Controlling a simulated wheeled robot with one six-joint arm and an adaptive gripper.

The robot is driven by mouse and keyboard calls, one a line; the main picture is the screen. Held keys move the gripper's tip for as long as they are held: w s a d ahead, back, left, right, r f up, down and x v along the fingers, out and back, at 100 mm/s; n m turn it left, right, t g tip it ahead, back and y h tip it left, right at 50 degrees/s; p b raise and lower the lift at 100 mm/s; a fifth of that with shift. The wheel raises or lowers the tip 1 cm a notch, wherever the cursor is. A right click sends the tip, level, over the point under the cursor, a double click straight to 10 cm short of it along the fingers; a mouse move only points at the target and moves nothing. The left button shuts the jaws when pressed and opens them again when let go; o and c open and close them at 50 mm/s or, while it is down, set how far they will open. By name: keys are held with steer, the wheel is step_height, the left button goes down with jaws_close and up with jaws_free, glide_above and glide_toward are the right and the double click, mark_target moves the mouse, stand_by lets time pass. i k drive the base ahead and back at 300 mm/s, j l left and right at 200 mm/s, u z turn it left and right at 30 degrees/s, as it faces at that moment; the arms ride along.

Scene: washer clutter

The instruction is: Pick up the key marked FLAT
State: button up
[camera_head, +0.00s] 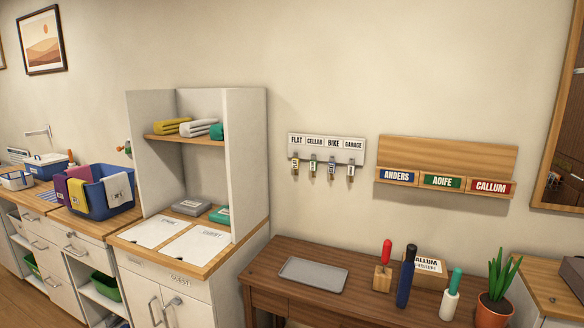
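A white key rack (327,149) hangs on the wall, with labels reading FLAT, CELLAR, BIKE and GARAGE from left to right. A key with a yellowish tag (295,166) hangs below the FLAT label at the left end. Other keys hang beside it, one with a green tag (313,166) below CELLAR, one with a blue tag (331,169) below BIKE and one with a grey tag (351,172) below GARAGE. Writing on the tags is too small to read. My gripper does not show.
A dark wooden table (262,267) stands below the rack, with a grey tray (313,274), upright handled items and a potted plant (495,290). A white shelf unit (249,150) stands left of the rack. A wooden name board (445,155) hangs to its right.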

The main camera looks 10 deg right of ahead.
mark_target(294, 162)
steer(key=i+j+z, duration=0.1)
steer(key=j, duration=0.35)
steer(key=i+j, duration=0.15)
steer(key=j, duration=0.3)
steer(key=i+j+z, duration=0.15)
steer(key=j, duration=0.8)
steer(key=i+j+z, duration=0.15)
steer(key=j, duration=0.3)
